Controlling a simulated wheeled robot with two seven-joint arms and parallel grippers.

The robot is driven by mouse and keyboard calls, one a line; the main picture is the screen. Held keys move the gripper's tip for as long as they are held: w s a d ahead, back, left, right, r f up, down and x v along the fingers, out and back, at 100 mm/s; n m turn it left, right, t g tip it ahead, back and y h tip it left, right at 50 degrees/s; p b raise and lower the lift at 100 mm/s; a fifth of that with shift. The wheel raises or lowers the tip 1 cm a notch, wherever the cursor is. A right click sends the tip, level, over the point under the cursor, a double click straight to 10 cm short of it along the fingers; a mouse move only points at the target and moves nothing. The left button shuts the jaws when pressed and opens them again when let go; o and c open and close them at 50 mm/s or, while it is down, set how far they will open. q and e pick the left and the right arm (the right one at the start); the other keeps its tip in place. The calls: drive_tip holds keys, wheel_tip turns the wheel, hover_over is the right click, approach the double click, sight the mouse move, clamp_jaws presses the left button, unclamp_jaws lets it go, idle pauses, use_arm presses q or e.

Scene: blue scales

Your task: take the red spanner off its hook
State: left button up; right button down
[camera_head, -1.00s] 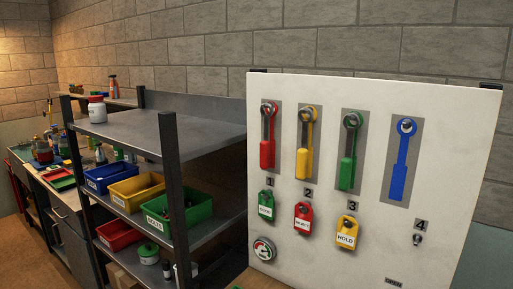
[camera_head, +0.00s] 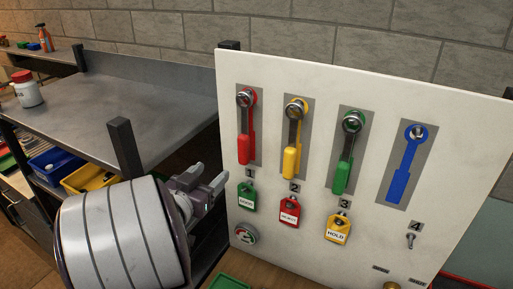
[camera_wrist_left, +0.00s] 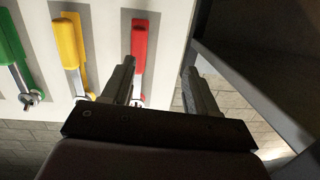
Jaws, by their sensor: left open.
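The red spanner (camera_head: 243,148) hangs upright on its hook at the left of the white board (camera_head: 465,120), above label 1, its metal ring at the top. In the left wrist view the red spanner (camera_wrist_left: 139,45) appears with its red grip toward the top, its metal end partly hidden behind a finger. My left gripper (camera_head: 213,172) is open and empty, left of the board and slightly lower than the red grip, apart from the spanner. Its fingers also show in the left wrist view (camera_wrist_left: 158,70). My right gripper is not in view.
A yellow spanner (camera_head: 290,160) and a green spanner (camera_head: 343,172) hang to the right. Slot 4 shows a blue spanner shape (camera_head: 403,172). Green, red and yellow tags hang below. A grey shelf (camera_head: 130,90) with a dark post (camera_head: 124,145) stands left of the board.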

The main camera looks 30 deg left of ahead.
sight(242, 146)
use_arm(q)
drive_tip(key=d+r+t+h, duration=0.1)
drive_tip(key=d+r+t, duration=0.1)
drive_tip(key=d+r, duration=0.1)
drive_tip(key=shift+m, duration=0.3)
drive_tip(key=w+p, duration=0.1)
drive_tip(key=w, duration=0.2)
drive_tip(key=w+a+p, duration=0.1)
drive_tip(key=w, duration=0.3)
drive_tip(key=w+p, duration=0.1)
drive_tip(key=w, duration=0.2)
drive_tip(key=shift+w+a+f, duration=0.2)
drive_tip(key=shift+w+a, duration=0.2)
drive_tip(key=shift+w+p, duration=0.35)
drive_tip(key=shift+p, duration=0.05)
drive_tip(key=shift+d+r, duration=0.1)
drive_tip(key=shift+d, duration=0.1)
drive_tip(key=shift+w+a, duration=0.15)
drive_tip(key=shift+w, duration=0.05)
drive_tip(key=c, duration=0.4)
clamp_jaws()
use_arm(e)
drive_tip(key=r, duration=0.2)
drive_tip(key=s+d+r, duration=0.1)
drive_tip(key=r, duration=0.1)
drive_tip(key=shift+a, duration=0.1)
